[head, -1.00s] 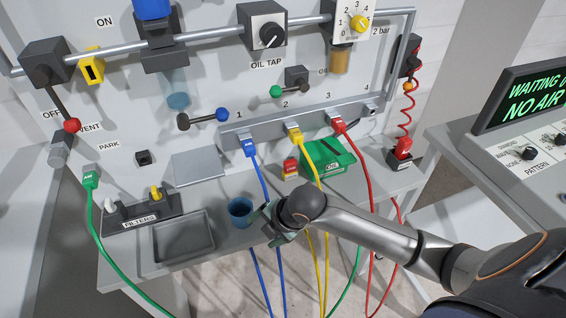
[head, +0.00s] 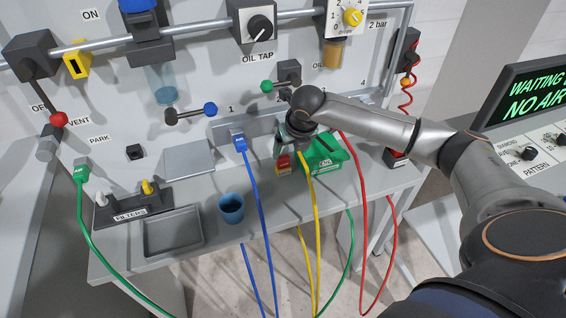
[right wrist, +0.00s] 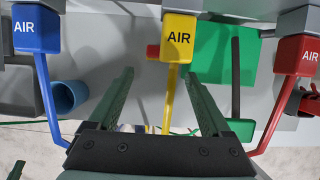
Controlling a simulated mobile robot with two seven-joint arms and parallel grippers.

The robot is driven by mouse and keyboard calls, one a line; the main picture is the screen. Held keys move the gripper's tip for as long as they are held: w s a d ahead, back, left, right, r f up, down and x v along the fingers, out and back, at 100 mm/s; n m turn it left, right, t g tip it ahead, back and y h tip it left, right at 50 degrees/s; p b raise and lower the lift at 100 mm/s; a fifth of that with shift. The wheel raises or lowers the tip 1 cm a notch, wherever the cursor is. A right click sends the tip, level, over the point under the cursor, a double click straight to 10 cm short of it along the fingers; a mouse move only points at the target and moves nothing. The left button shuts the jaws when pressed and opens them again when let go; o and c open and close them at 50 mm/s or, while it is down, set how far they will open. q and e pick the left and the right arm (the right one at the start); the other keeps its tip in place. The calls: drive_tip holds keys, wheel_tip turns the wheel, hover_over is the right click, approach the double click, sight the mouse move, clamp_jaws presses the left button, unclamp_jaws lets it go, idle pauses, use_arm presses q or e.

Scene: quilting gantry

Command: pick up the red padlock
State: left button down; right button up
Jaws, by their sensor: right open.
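The red padlock (head: 283,163) sits on the grey bench, left of the green box, in the head view. In the right wrist view only a small red part of the padlock (right wrist: 153,51) shows, just left of the yellow air plug, which hides the rest. My right gripper (head: 286,146) is above the padlock in the head view, near the plug rail. In the right wrist view my right gripper (right wrist: 160,74) is open, its two green fingers on either side of the yellow plug and hose. It holds nothing.
The yellow air plug (right wrist: 178,40) and its hose run between my fingers. The blue plug (head: 238,142) and red plug (right wrist: 297,55) flank them. The green box (head: 328,160) stands right of the padlock. A blue cup (head: 231,208) and grey tray (head: 173,231) lie to the left.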

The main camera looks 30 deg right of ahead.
sight(285, 162)
drive_tip(key=x, duration=0.8)
drive_tip(key=shift+w+a+f, duration=0.15)
drive_tip(key=shift+w+f, duration=0.1)
clamp_jaws()
idle(0.5)
